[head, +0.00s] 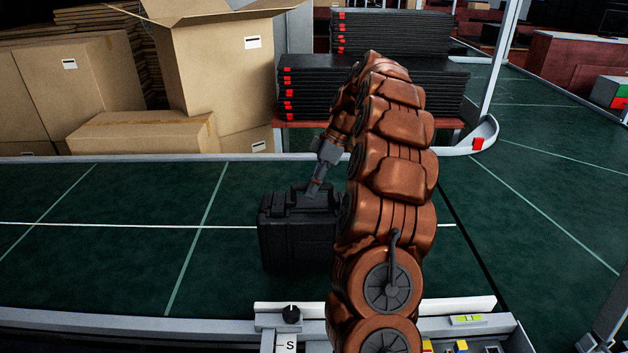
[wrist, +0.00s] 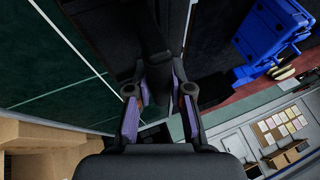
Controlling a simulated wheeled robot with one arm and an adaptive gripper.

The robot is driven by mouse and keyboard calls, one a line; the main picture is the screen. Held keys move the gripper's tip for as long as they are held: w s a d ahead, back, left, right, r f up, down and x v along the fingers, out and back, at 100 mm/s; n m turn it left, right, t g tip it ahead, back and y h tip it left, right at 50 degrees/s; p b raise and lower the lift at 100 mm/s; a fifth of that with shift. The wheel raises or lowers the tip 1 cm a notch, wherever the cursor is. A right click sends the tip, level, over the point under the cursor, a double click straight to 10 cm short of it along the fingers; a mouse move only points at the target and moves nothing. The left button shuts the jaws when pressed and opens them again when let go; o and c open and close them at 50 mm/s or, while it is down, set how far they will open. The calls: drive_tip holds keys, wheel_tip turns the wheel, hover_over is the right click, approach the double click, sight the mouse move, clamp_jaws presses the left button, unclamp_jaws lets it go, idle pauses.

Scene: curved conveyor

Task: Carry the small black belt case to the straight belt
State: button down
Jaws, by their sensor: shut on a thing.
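The small black belt case (head: 285,240) is upright over the green belt (head: 120,265), left of my arm in the head view. My gripper (head: 314,188) is at the top of the case, shut on its handle. In the wrist view, my gripper's two fingers (wrist: 160,100) close around the dark handle, and the case (wrist: 150,30) fills the upper middle. My arm hides the case's right side in the head view. I cannot tell whether its bottom touches the belt.
A dark seam (head: 470,235) separates the belt from another green belt stretch (head: 540,180) on the right. Cardboard boxes (head: 210,70) and stacked black trays (head: 310,85) stand beyond the far rail. A rail and control panel (head: 290,325) run along the near edge. The belt's left is clear.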

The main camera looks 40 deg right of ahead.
sight(309, 207)
drive_tip(key=shift+f+p, duration=0.6)
drive_tip(key=shift+f, duration=1.15)
drive_tip(key=shift+f, duration=0.1)
drive_tip(key=c, duration=1.1)
unclamp_jaws()
drive_tip(key=shift+o, duration=0.2)
drive_tip(key=shift+b+v, duration=0.85)
drive_tip(key=shift+v, duration=1.35)
drive_tip(key=shift+p+v, duration=0.95)
drive_tip(key=shift+v, duration=0.15)
drive_tip(key=p+v, duration=0.5)
drive_tip(key=p, duration=0.2)
drive_tip(key=shift+s+r, duration=0.1)
drive_tip(key=shift+r, duration=0.15)
